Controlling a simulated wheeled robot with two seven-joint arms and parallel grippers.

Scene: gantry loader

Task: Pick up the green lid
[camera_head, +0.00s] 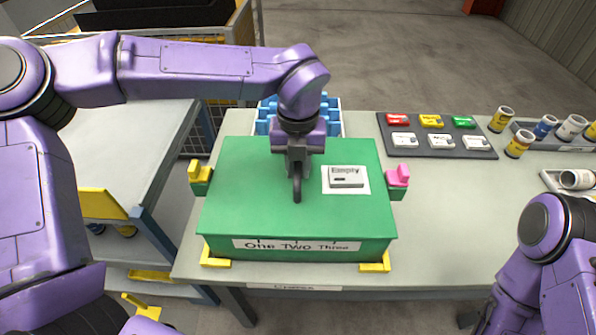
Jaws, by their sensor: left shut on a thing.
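The green lid (240,185) is a broad flat cover on a green box (220,249) standing on the grey table, with a label reading "One Two Three" on its front. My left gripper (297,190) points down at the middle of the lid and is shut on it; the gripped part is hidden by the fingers. The lid looks level, and I cannot tell whether it is raised.
Yellow (199,172) and pink (398,176) clips flank the box. Behind it is a blue rack (266,115). A dark tray (436,143) with coloured and white blocks lies right of it. Several cans and jars stand at the far right.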

